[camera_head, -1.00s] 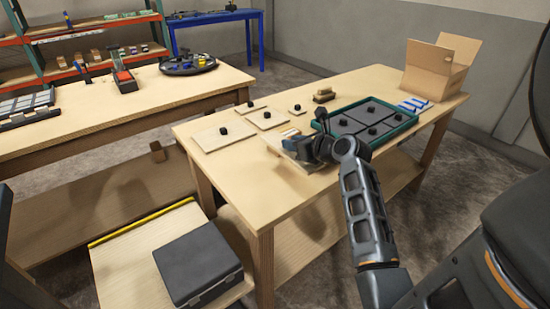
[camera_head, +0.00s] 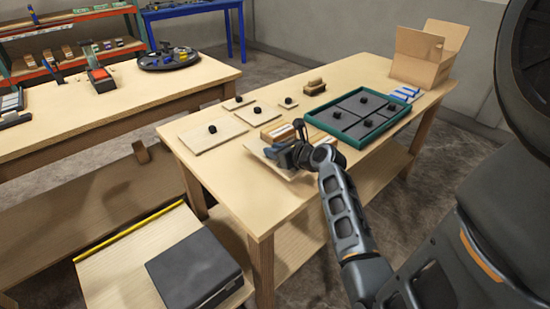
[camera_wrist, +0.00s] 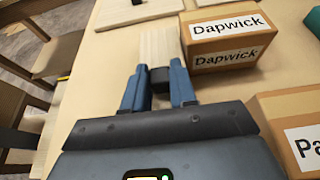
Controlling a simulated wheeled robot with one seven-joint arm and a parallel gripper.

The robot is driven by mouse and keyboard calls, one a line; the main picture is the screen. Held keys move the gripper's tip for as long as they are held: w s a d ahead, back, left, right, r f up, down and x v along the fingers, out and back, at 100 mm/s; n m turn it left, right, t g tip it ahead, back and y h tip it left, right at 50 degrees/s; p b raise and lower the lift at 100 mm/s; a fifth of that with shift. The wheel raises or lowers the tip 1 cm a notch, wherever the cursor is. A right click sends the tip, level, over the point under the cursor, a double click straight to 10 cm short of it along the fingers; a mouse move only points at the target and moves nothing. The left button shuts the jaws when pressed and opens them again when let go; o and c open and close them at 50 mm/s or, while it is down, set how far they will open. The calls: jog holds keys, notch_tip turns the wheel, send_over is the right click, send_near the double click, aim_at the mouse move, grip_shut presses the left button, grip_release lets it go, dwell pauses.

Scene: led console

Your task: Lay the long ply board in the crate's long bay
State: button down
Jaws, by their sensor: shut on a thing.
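My gripper (camera_wrist: 158,82) is shut on the black knob of a pale, narrow ply board (camera_wrist: 160,44). The board runs forward from the fingers in the wrist view. In the head view, my gripper (camera_head: 286,153) is near the table's front edge, with the pale board (camera_head: 256,147) partly hidden beneath it. I cannot tell whether the board touches the table. The teal-rimmed crate (camera_head: 345,139) lies to the right and behind, its dark floor split into bays with black knobs. My arm hides part of its near side.
A cardboard box labelled Dapwick (camera_wrist: 226,42) stands close right of the held board, with another labelled box (camera_wrist: 292,115) nearer. Knobbed boards, including a large one (camera_head: 198,140), lie on the table (camera_head: 235,190) to the left. An open carton (camera_head: 424,60) stands at the far right.

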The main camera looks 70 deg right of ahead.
jog(key=shift+f, duration=1.3)
jog(key=shift+f, duration=0.1)
jog(key=c, duration=0.9)
grip_release()
